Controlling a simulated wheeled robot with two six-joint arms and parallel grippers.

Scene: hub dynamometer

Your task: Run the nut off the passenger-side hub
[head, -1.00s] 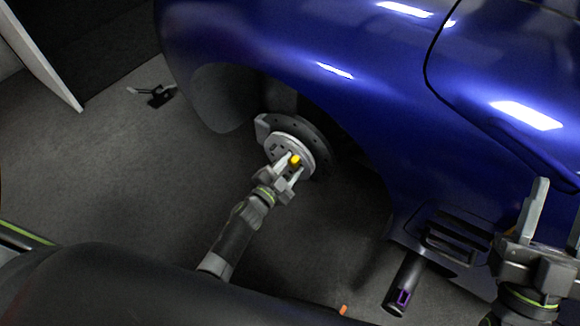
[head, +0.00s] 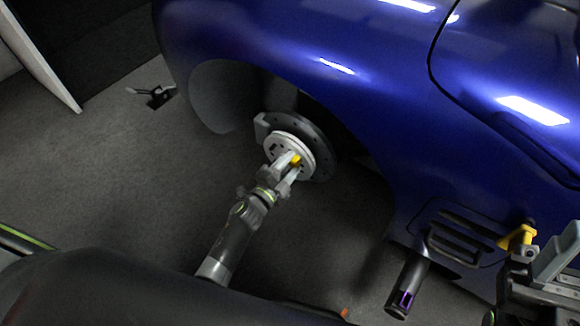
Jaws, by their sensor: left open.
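The yellow nut (head: 296,160) is at the middle of the pale hub (head: 279,143), with the dark brake disc (head: 318,138) behind it in the wheel arch. My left gripper (head: 288,167) is open, its two fingers pointing at the hub face and reaching to the nut. One finger partly hides the nut; I cannot tell whether the fingers touch it. My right gripper (head: 562,252) is at the lower right edge, partly cut off, and I cannot tell how far its fingers are apart.
The blue car body (head: 330,40) fills the upper right. A yellow piece (head: 520,237) shows beside my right gripper. A dark cylinder with a purple mark (head: 407,288) is below the car's side. A small black item (head: 155,96) lies on the clear floor at left.

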